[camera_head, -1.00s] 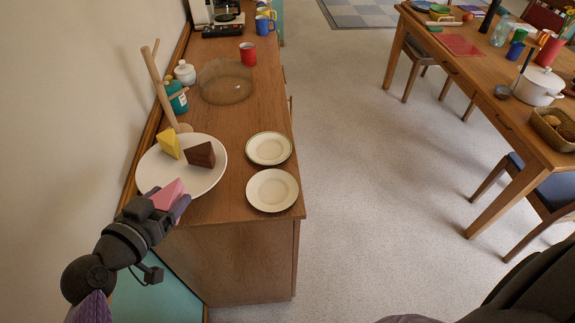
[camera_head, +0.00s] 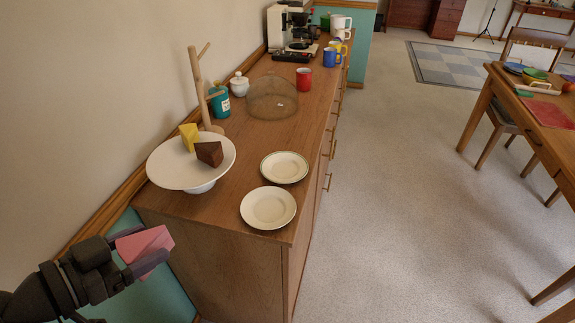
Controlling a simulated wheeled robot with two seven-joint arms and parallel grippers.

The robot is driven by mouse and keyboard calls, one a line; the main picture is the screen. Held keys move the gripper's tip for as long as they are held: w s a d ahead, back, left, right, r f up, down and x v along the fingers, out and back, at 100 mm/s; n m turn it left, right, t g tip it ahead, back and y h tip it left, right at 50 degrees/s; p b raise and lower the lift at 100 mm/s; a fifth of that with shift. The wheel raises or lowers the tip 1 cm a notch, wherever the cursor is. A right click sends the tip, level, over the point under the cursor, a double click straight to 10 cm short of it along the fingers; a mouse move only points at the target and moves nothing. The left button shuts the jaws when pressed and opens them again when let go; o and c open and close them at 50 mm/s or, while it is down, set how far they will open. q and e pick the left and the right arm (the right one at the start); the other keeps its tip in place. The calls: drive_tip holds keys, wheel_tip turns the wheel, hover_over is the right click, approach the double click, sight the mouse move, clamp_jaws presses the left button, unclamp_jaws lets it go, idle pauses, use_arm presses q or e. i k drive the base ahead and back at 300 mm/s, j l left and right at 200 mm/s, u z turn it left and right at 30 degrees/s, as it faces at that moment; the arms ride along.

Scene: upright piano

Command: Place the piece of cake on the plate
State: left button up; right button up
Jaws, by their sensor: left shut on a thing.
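My left gripper (camera_head: 137,261) is shut on a pink piece of cake (camera_head: 147,243). It holds the cake in the air at the lower left, in front of the sideboard's near end and apart from the plates. A near white plate (camera_head: 268,208) and a farther white plate (camera_head: 285,167) lie on the sideboard's right side, both empty. A white cake stand (camera_head: 173,178) at the left holds a yellow piece of cake (camera_head: 189,136) and a brown piece of cake (camera_head: 209,153). My right gripper is not in view.
The wooden sideboard (camera_head: 225,214) also carries a clear dome (camera_head: 272,96), a wooden mug tree (camera_head: 196,84), a white lidded pot (camera_head: 239,84), a red mug (camera_head: 304,79) and a coffee machine (camera_head: 290,25). A wall stands at left. The floor at right is open up to a table.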

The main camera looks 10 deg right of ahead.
sight(285, 170)
drive_tip(key=i+l+u, duration=0.2)
drive_tip(key=l+u, duration=0.25)
drive_tip(key=l, duration=0.4)
drive_tip(key=i+l+u, duration=0.1)
drive_tip(key=l+u, duration=0.3)
drive_tip(key=l, duration=0.5)
drive_tip(key=k+l+u, duration=0.1)
drive_tip(key=l+u, duration=0.35)
drive_tip(key=l, duration=0.4)
drive_tip(key=i+l+u, duration=0.2)
drive_tip(key=l, duration=0.15)
drive_tip(key=l+u, duration=0.25)
drive_tip(key=i+l+u, duration=0.2)
drive_tip(key=l, duration=0.35)
drive_tip(key=l+u, duration=0.2)
drive_tip(key=l, duration=0.2)
